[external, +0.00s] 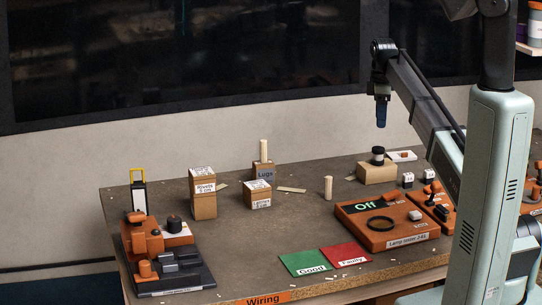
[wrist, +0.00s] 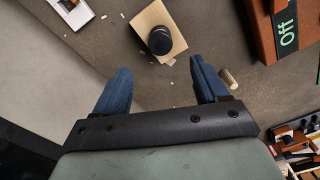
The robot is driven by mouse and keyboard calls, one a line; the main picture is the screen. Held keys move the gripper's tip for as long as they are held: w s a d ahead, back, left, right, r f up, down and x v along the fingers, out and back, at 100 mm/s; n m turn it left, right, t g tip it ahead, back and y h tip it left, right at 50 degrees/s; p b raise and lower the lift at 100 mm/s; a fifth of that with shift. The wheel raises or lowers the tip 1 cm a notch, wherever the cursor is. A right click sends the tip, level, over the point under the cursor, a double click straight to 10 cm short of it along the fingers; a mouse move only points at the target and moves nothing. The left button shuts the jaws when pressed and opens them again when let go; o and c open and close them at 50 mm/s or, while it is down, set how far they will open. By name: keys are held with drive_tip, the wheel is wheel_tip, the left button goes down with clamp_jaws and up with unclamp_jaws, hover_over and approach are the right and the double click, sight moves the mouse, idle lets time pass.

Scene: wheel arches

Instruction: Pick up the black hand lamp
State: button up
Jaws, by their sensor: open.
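A short black round thing with a pale band, which looks like the black hand lamp (external: 378,154), stands on a wooden block (external: 372,174) toward the back right of the bench. In the wrist view the lamp (wrist: 160,40) shows from above as a black disc on the pale block (wrist: 148,22). My gripper (external: 381,125) hangs above the bench, pointing down, clearly higher than the lamp. In the wrist view my gripper (wrist: 160,66) has its blue fingers wide apart and nothing between them. The lamp appears just beyond the fingertips, apart from them.
An orange lamp tester (external: 387,221) with an "Off" display and black ring stands in front. A wooden peg (external: 328,188) is nearby, also in the wrist view (wrist: 228,77). Labelled boxes (external: 203,199) stand left; small scraps lie around.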

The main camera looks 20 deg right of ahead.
wheel_tip(320, 180, up, 4)
drive_tip(key=r+n, duration=0.1)
drive_tip(key=n, duration=0.6)
hover_over(138, 183)
drive_tip(key=f+m, duration=0.1)
drive_tip(key=f, duration=0.2)
drive_tip(key=f+m, duration=0.1)
drive_tip(key=f, duration=0.2)
drive_tip(key=f+m, duration=0.1)
drive_tip(key=f, duration=0.2)
drive_tip(key=shift+w+d+m, duration=0.1)
drive_tip(key=shift+w+m, duration=0.2)
drive_tip(key=shift+s+f, duration=0.2)
drive_tip(key=shift+f, duration=2.45)
